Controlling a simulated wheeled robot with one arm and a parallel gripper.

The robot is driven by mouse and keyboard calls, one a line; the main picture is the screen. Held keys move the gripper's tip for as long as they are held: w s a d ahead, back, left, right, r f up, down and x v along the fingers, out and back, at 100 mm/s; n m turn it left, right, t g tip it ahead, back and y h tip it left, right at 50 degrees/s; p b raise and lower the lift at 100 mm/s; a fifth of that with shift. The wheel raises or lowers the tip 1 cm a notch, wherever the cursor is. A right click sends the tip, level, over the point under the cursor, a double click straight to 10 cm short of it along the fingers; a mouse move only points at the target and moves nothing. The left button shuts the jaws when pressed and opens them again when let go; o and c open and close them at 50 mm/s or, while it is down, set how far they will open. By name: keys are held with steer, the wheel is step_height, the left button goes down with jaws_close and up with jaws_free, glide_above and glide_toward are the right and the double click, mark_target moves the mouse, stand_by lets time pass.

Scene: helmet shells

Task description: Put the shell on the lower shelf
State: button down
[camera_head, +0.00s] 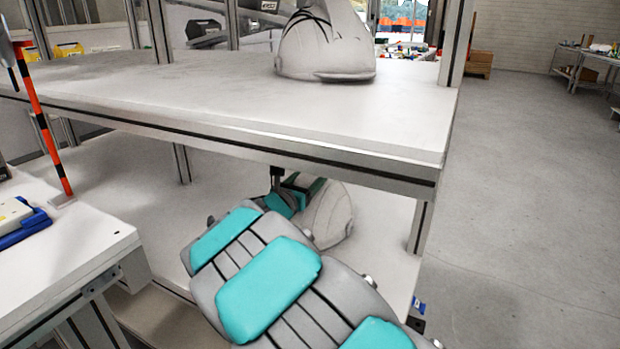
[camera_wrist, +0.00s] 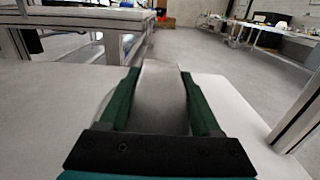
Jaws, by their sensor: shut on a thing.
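A white helmet shell (camera_head: 330,215) is at my gripper (camera_head: 295,190), under the upper shelf board and over the lower shelf (camera_head: 385,235). My arm hides part of it. Whether the shell touches the lower shelf is hard to tell. In the wrist view, the green fingers of my gripper (camera_wrist: 160,105) are on both sides of the pale shell (camera_wrist: 160,85), shut on it. The white lower shelf surface (camera_wrist: 235,105) spreads around it there. A second white shell (camera_head: 325,50) with dark marks stands on the upper shelf (camera_head: 200,95).
The upper shelf's front edge (camera_head: 300,162) passes close above my gripper. A shelf post (camera_head: 420,228) stands to the right of the held shell. A side table (camera_head: 70,225) with a yellow and blue item (camera_head: 18,220) is at the left. The floor (camera_head: 530,200) at right is clear.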

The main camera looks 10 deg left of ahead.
steer(key=shift+c, duration=0.4)
jaws_free()
steer(key=shift+s+a, duration=0.1)
steer(key=shift+s, duration=0.15)
steer(key=v, duration=1.1)
steer(key=shift+s, duration=0.25)
